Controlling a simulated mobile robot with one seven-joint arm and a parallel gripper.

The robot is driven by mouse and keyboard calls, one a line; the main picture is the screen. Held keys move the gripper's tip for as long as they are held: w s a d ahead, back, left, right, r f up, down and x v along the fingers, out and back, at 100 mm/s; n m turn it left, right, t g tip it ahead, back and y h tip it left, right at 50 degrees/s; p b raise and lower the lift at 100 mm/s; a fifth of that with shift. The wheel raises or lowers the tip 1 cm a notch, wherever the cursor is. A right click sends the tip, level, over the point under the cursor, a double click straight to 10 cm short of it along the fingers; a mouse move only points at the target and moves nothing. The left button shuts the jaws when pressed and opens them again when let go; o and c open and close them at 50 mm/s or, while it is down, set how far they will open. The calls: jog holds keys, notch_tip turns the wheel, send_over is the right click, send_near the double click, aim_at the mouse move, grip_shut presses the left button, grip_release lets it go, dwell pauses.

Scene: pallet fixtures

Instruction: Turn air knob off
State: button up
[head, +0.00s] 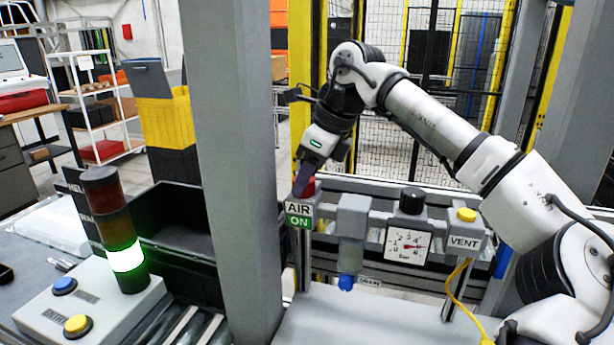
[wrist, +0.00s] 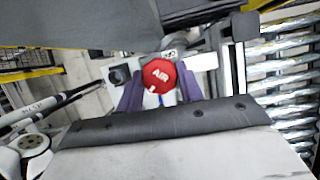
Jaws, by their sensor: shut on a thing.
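The red air knob (wrist: 159,76) sits between my two purple fingers in the wrist view, with "AIR" and a white mark on its face. In the head view the red knob (head: 309,187) shows partly behind my fingers, on top of the air unit. Below it a label (head: 299,214) reads "AIR" with "ON" on green. My gripper (head: 302,188) comes down from above and is shut on the knob; it also shows in the wrist view (wrist: 160,88).
Right of the knob stand a filter bowl (head: 351,256), a pressure gauge (head: 407,246) under a black knob (head: 412,200), and a yellow vent button (head: 466,214). A grey post (head: 235,150) stands close left. A signal tower (head: 126,256) glows green.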

jog(key=m+t+b, duration=0.1)
jog(key=m+b, duration=0.1)
jog(key=m, duration=0.1)
jog(key=shift+f+h, duration=0.15)
jog(key=shift+h, duration=0.25)
jog(key=m+t+b, duration=0.1)
jog(key=m+b, duration=0.1)
jog(key=m, duration=0.2)
jog(key=shift+s+a+h, duration=0.1)
jog(key=shift+s+h, duration=0.05)
jog(key=shift+h, duration=0.25)
jog(key=m, duration=0.2)
jog(key=m+h, duration=0.1)
jog(key=m, duration=0.1)
jog(key=m+t+h, duration=0.1)
jog(key=shift+a+r+m, duration=0.2)
jog(key=shift+r+m, duration=0.05)
jog(key=shift+m, duration=0.15)
jog(key=o, duration=1)
